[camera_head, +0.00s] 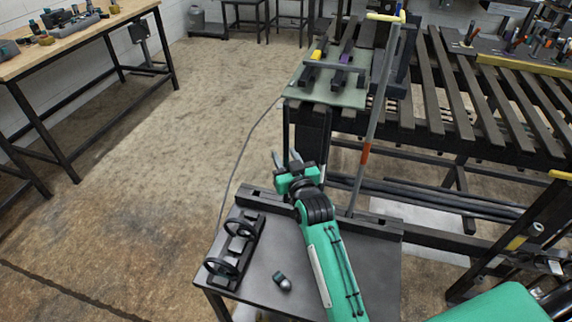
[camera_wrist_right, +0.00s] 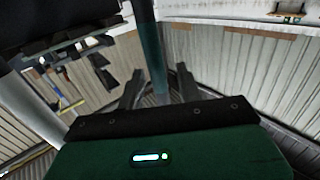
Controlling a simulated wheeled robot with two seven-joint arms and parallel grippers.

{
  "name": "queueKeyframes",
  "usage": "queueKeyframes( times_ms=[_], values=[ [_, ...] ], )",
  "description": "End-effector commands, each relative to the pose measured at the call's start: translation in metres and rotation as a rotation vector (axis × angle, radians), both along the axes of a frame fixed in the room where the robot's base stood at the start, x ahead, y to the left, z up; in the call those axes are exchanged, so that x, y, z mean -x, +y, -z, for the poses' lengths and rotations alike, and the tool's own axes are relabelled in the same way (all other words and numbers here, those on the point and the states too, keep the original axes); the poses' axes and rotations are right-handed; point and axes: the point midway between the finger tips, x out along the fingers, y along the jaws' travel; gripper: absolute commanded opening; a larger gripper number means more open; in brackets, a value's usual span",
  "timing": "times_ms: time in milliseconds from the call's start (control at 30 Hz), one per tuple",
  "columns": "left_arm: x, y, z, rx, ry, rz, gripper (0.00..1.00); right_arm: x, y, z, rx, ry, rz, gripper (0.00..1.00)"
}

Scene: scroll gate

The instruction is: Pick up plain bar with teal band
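I cannot make out a plain bar with a teal band for certain in the head view. Dark bars with a yellow band (camera_head: 317,54) and a purple band (camera_head: 344,58) lie on the grey-green plate (camera_head: 350,97) at the back. My right gripper (camera_head: 287,157) is open above the far edge of the small dark table, short of that plate. In the right wrist view its fingers (camera_wrist_right: 158,86) are apart. A dark teal upright strip (camera_wrist_right: 151,45) shows between and beyond them; I cannot tell what it is or its distance. My left gripper is not in view.
A tall grey pole with an orange band (camera_head: 365,153) stands right of my right gripper. A black rack with rings (camera_head: 236,244) and a small knob (camera_head: 282,281) are on the dark table (camera_head: 262,285). A slatted bench (camera_head: 455,85) stands behind. The floor at left is open.

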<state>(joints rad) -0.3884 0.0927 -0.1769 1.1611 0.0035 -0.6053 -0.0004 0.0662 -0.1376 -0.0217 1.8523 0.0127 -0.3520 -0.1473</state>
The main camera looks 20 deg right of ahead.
Motion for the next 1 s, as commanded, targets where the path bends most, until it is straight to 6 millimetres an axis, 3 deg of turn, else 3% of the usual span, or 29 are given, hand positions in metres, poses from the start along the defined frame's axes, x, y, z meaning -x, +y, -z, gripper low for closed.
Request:
queueKeyframes(
  times_ms=[67, 267, 733, 1000],
  values=[
    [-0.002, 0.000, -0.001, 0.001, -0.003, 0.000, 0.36, 0.000, 0.000, 0.000, 0.000, 0.000, 0.000, 0.35],
    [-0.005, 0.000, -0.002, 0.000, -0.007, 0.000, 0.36, 0.000, 0.000, 0.000, 0.000, 0.000, 0.000, 0.00],
    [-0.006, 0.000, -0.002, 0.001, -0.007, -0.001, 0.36, 0.000, 0.000, -0.005, 0.000, -0.005, 0.000, 0.00],
    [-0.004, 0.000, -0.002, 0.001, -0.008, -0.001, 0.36, 0.000, 0.000, -0.032, 0.001, -0.008, 0.001, 0.00]
  ],
)
